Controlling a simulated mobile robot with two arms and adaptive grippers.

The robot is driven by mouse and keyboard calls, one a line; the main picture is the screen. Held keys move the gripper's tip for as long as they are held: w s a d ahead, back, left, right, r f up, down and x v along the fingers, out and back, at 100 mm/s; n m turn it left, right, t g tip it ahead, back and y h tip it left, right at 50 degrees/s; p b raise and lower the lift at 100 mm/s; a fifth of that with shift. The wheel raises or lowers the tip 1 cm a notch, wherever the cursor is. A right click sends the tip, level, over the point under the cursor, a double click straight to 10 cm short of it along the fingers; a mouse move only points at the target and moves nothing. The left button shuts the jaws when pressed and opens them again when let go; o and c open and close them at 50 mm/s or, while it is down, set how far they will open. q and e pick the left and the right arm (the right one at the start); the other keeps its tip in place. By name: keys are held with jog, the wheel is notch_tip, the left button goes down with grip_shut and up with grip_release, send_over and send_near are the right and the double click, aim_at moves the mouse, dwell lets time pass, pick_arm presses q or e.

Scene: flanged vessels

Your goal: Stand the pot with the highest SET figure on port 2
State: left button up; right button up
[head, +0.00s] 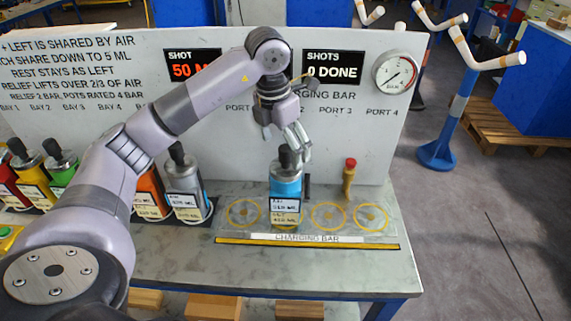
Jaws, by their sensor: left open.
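A light-blue pot (287,186) with a grey top stands upright on the charging bar, over the second ring from the left, below the PORT 2 area. Its label shows two lines of figures, too small to read surely. My left gripper (288,138) is open, just above the pot's top, with its fingers pointing down; I cannot tell whether they touch it. In the bays at left stand a red pot (7,185), a yellow pot (32,178), a green pot (62,172), an orange pot (149,195) and a grey pot (186,192). My right gripper is not in view.
The charging bar (225,233) shows bare rings at port 1 (243,213), port 3 (328,216) and port 4 (371,218). A red-topped valve (349,175) stands behind it. The board carries a gauge (397,72) and a display (333,68) reading 0 DONE. My arm hides some bays.

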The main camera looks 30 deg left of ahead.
pick_arm(q)
jog(key=r, duration=0.5)
jog(key=shift+s, duration=0.35)
jog(key=shift+f, duration=0.1)
